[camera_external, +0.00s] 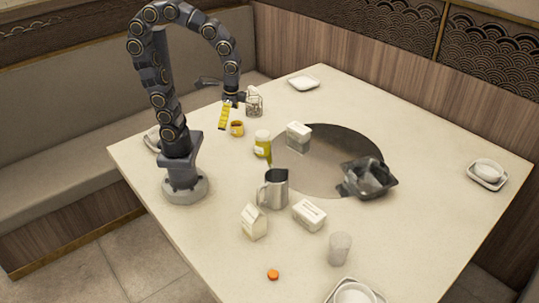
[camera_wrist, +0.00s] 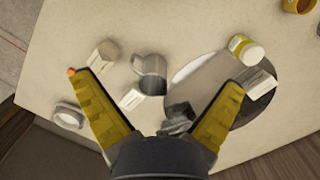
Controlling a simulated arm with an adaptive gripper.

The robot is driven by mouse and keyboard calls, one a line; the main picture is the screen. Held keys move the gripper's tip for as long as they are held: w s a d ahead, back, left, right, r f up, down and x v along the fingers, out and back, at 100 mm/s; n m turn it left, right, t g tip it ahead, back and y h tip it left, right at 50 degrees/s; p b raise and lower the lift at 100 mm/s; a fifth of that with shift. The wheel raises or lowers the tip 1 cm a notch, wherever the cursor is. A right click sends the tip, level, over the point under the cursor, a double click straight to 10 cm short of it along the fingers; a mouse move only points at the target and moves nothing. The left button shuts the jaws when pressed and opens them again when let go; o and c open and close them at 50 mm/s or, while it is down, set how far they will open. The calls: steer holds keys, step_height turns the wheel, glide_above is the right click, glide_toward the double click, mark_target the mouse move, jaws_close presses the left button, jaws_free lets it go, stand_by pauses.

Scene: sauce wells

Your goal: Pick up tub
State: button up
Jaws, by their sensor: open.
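Two white lidded box-shaped tubs lie on the table, and I cannot tell which one is meant. One tub (camera_external: 309,214) is right of the metal pitcher; in the wrist view this tub (camera_wrist: 131,99) shows near my left finger. The other tub (camera_external: 298,136) is at the edge of the dark round plate; it shows in the wrist view (camera_wrist: 258,83) beyond my right fingertip. My gripper (camera_external: 226,113) is above the table's far left side, away from both tubs. In the wrist view my gripper (camera_wrist: 158,80) has its yellow fingers spread, with nothing held.
The metal pitcher (camera_external: 273,190), milk carton (camera_external: 254,222), glass (camera_external: 339,249) and orange cap (camera_external: 273,274) stand near the front tub. A yellow-lidded jar (camera_external: 262,144) and mug (camera_external: 237,128) are near the back tub. A dark tray (camera_external: 369,179) is on the round plate (camera_external: 322,160).

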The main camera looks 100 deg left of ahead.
steer(key=w+d+f+m, duration=0.2)
steer(key=w, duration=0.5)
steer(key=m+t, duration=0.2)
steer(key=m, duration=0.3)
glide_toward(310, 211)
steer(key=f, duration=0.5)
steer(key=shift+w, duration=0.25)
step_height(310, 211, down, 8)
steer(key=shift+s+a+r, duration=0.1)
steer(key=shift+s+a, duration=0.05)
steer(key=shift+r, duration=0.1)
steer(key=c, duration=1.2)
steer(key=shift+o, duration=0.2)
